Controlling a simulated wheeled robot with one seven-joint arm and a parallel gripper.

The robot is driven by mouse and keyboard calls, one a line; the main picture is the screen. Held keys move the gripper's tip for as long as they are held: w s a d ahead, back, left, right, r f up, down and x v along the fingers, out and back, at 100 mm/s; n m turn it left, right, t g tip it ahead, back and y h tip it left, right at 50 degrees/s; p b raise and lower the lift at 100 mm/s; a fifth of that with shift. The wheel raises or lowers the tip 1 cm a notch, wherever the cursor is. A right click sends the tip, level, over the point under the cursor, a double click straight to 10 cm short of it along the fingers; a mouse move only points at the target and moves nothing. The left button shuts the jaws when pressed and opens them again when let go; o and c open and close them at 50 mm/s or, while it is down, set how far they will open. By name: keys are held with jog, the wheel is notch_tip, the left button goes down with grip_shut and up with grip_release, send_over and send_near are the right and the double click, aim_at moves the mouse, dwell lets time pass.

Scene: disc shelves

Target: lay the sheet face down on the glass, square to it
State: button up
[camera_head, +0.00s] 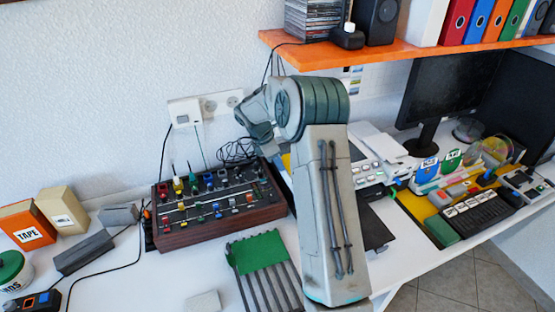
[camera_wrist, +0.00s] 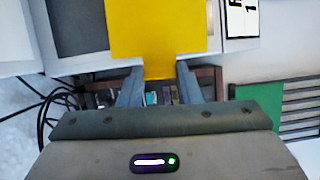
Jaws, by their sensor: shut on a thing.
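In the wrist view a plain yellow sheet (camera_wrist: 160,28) is pinched at its near edge between the two fingers of my gripper (camera_wrist: 160,70), and it extends away from them. In the head view my arm hides the gripper's fingers; only a small yellow patch (camera_head: 286,161) shows beside the arm, probably the sheet. In the wrist view, beyond the fingers, a pale device with a dark grey panel (camera_wrist: 84,24) lies partly behind the sheet. This may be the glass; I cannot tell whether the sheet touches it. Which face of the sheet is down cannot be told.
A control box with knobs (camera_head: 215,204) stands left of my arm. A green-and-grey slatted rack (camera_head: 260,252) lies in front. A dark flat panel (camera_head: 374,232) lies right of the arm. An orange shelf (camera_head: 400,50) runs above.

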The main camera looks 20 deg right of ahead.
jog(key=shift+f, duration=0.2)
jog(key=o, duration=1)
jog(key=shift+o, duration=0.2)
jog(key=v, duration=1.4)
jog(key=s+a+r+m, duration=0.3)
jog(key=s+r+m, duration=0.1)
jog(key=s, duration=0.5)
jog(key=s+a+f+m+t+y, duration=0.1)
jog(key=s+m, duration=0.5)
jog(key=s, duration=0.6)
jog(key=s+a+f+m+t+y, duration=0.2)
jog(key=s+m, duration=0.5)
jog(key=s, duration=0.6)
jog(key=shift+a+f+m+y, duration=0.35)
jog(key=shift+a+y, duration=0.25)
jog(key=shift+y, duration=0.2)
